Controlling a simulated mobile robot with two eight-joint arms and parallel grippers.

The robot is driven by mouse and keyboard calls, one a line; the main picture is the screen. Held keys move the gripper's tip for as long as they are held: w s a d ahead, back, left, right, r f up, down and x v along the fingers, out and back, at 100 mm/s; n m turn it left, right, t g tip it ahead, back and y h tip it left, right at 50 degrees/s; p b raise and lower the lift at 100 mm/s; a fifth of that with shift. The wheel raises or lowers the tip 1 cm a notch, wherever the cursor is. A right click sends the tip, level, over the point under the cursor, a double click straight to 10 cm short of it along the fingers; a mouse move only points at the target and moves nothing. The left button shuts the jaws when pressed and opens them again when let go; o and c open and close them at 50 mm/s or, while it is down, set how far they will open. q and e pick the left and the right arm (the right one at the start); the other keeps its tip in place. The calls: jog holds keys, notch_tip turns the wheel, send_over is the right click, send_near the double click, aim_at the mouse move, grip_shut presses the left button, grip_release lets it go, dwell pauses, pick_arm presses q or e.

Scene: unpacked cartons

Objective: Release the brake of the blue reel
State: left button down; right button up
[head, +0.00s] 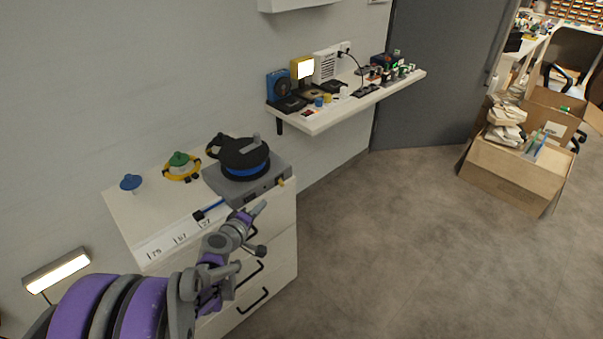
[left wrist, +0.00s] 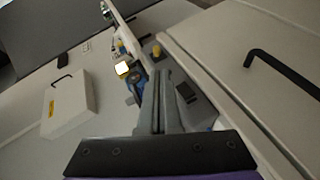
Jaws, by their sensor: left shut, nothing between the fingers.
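The blue reel (head: 246,169) has a black top flange with a grey handle and sits on a grey base box (head: 240,192) on the white drawer cabinet. A small yellow knob (head: 281,182) is on the base's front side, near its right end; what looks like the same knob shows in the left wrist view (left wrist: 156,51). My left gripper (head: 260,208) is shut and empty, in front of the base and a little below the knob, apart from it. Its closed fingers also show in the left wrist view (left wrist: 160,78). My right gripper is not in view.
A green reel with a yellow ring (head: 181,168) and a blue knob-like object (head: 131,183) stand on the cabinet (head: 135,210). A blue cable end with a black plug (head: 208,210) lies at its front edge. A wall shelf (head: 318,125) with devices is behind.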

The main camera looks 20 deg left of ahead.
pick_arm(q)
jog(key=shift+w+a+r+n, duration=0.1)
jog(key=shift+w+a+n, duration=0.3)
jog(key=shift+w+a, duration=0.35)
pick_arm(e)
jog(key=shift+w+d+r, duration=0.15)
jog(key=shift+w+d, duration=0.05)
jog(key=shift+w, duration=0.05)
pick_arm(q)
jog(key=shift+d, duration=0.15)
jog(key=b, duration=0.1)
send_near(278, 181)
jog(key=x, duration=0.5)
jog(key=shift+w+d, duration=0.1)
jog(key=shift+d, duration=0.1)
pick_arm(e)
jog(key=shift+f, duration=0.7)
